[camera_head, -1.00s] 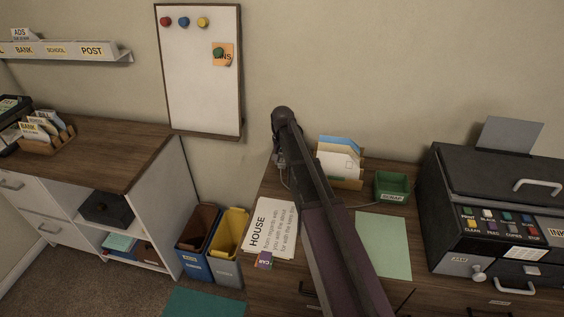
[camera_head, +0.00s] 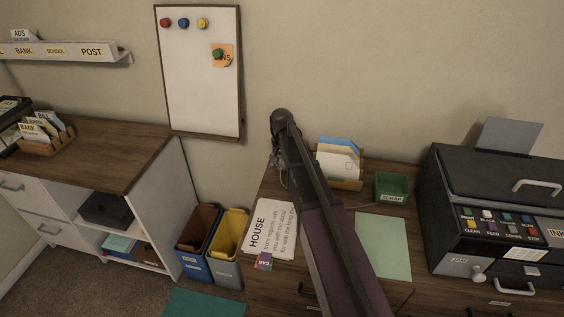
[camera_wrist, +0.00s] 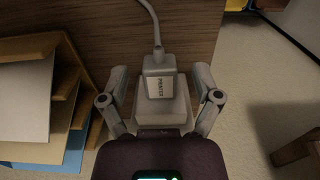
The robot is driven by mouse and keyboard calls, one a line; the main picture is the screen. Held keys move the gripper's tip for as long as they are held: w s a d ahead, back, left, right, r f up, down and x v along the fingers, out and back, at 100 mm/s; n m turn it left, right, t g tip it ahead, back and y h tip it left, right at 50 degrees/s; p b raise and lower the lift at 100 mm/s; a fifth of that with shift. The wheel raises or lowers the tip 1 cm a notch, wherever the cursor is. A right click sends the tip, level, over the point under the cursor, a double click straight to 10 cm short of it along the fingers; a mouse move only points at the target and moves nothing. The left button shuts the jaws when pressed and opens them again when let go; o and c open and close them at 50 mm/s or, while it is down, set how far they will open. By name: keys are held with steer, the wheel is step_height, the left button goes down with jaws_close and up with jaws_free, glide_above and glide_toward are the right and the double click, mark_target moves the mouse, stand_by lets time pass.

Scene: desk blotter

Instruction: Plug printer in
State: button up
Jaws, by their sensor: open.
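A pale plug labelled PRINTER (camera_wrist: 158,86) shows in the wrist view with a grey cable (camera_wrist: 150,18) running up from it. The plug lies between the two fingers of my gripper (camera_wrist: 160,73). The fingers stand apart on either side of it, with a visible gap at each side. A pale block (camera_wrist: 163,112) lies right below the plug; I cannot tell whether the two are joined. The black printer (camera_head: 450,212) stands at the right of the desk in the head view. There, my arm largely hides the gripper and plug at the desk's back left.
A wooden letter holder (camera_head: 350,184) and green scrap tray (camera_head: 391,187) stand right of my arm. The HOUSE paper (camera_head: 268,228) and a green sheet (camera_head: 382,245) lie on the desk (camera_head: 405,215). Blue (camera_head: 192,267) and grey (camera_head: 227,272) bins stand left of it.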

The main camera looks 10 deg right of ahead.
steer(key=shift+s+a, duration=0.5)
steer(key=shift+s, duration=0.7)
steer(key=shift+s+a, duration=0.45)
steer(key=shift+s, duration=0.75)
steer(key=shift+s+a, duration=0.5)
steer(key=shift+s, duration=0.7)
steer(key=s+d+n, duration=0.1)
steer(key=s, duration=0.4)
steer(key=s+d+n, duration=0.1)
steer(key=s+n, duration=0.1)
steer(key=s, duration=0.4)
steer(key=s+d+n, duration=0.1)
steer(key=s, duration=0.4)
steer(key=shift+s+d, duration=0.3)
steer(key=shift+s+d+r+n+p, duration=0.15)
steer(key=shift+r+n+p, duration=0.15)
steer(key=shift+r+p, duration=0.5)
step_height(320, 180, up, 13)
steer(key=p, duration=1.3)
